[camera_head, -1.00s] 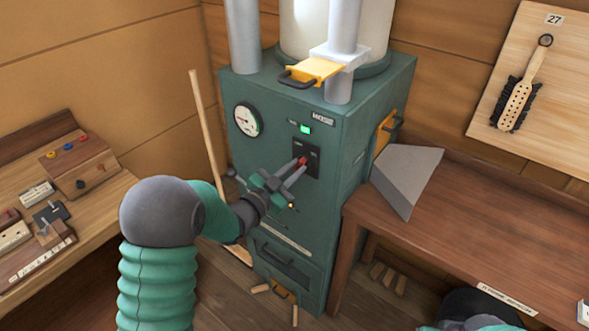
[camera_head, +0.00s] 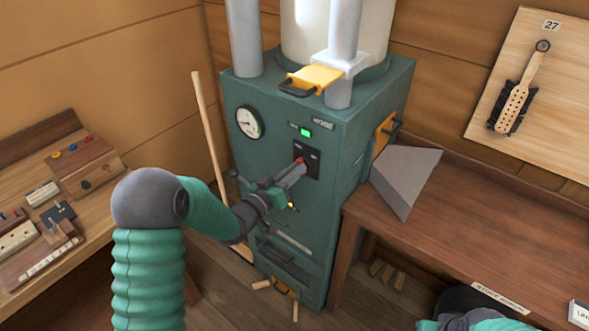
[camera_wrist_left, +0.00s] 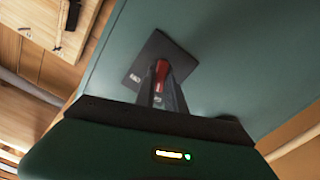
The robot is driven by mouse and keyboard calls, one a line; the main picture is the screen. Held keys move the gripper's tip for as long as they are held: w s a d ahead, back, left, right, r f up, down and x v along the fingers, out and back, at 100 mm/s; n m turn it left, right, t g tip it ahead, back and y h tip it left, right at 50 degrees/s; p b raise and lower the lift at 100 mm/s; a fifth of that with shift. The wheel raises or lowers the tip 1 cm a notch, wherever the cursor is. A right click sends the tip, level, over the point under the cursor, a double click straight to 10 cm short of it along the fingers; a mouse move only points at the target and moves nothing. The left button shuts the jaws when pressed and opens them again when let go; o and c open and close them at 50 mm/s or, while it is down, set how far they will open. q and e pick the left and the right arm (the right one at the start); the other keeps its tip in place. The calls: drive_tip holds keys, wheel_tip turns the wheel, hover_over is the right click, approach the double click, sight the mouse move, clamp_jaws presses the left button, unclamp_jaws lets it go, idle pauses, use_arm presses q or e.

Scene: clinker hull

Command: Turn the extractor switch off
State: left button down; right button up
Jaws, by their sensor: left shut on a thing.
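The extractor is a green cabinet (camera_head: 345,150) with a gauge on its front. Its switch is a red lever (camera_head: 299,161) on a black plate (camera_head: 313,168). A green lamp (camera_head: 305,132) above the plate is lit. My left gripper (camera_head: 298,166) is at the plate, its fingers shut on the red lever. In the left wrist view the red lever (camera_wrist_left: 161,72) shows between the fingertips, in front of the black plate (camera_wrist_left: 150,60). The fingers hide part of the lever, so its exact position is hard to tell. Of my right arm only a part shows at the bottom right; its gripper is out of view.
A workbench with wooden blocks (camera_head: 85,165) stands at the left. A brown bench (camera_head: 470,220) with a grey wedge-shaped piece (camera_head: 405,178) stands at the right. A yellow slide gate (camera_head: 315,77) juts out above the cabinet front. A pole (camera_head: 208,120) leans left of the cabinet.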

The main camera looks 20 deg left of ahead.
use_arm(q)
drive_tip(key=shift+f+n, duration=0.1)
drive_tip(key=shift+n, duration=0.2)
drive_tip(key=c, duration=1.4)
unclamp_jaws()
drive_tip(key=shift+a, duration=0.1)
drive_tip(key=v, duration=1.6)
drive_tip(key=shift+s+a+b, duration=0.15)
drive_tip(key=shift+s+b, duration=0.2)
drive_tip(key=shift+b, duration=0.1)
